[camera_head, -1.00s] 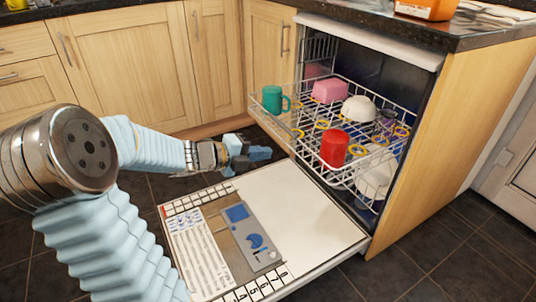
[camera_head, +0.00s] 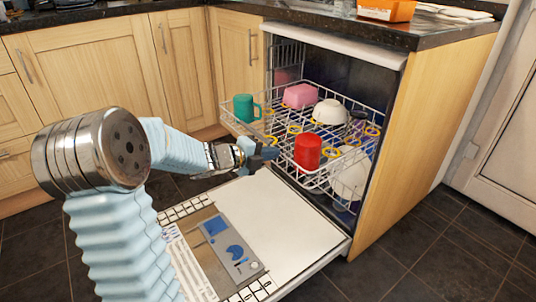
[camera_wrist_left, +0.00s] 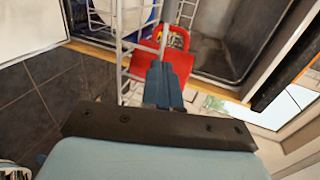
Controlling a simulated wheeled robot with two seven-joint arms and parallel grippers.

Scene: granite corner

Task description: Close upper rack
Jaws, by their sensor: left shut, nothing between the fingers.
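The upper rack (camera_head: 290,150) of the dishwasher is a white wire basket, pulled out over the lowered door. It holds a green mug (camera_head: 246,107), a pink container (camera_head: 299,95), a white bowl (camera_head: 330,112) and a red cup (camera_head: 308,151). My left gripper (camera_head: 268,152) is shut and empty, close to the front of the rack, at the red cup's left. In the left wrist view its blue fingers (camera_wrist_left: 163,85) point toward the white wires and a red thing (camera_wrist_left: 165,55). Whether they touch the rack is unclear. My right gripper is out of view.
The dishwasher door (camera_head: 275,210) lies open below the rack, with a printed panel on it. A wooden side panel (camera_head: 425,140) borders the dishwasher on the right. Dark tiled floor (camera_head: 425,255) is clear in front. The granite counter (camera_head: 440,35) runs above.

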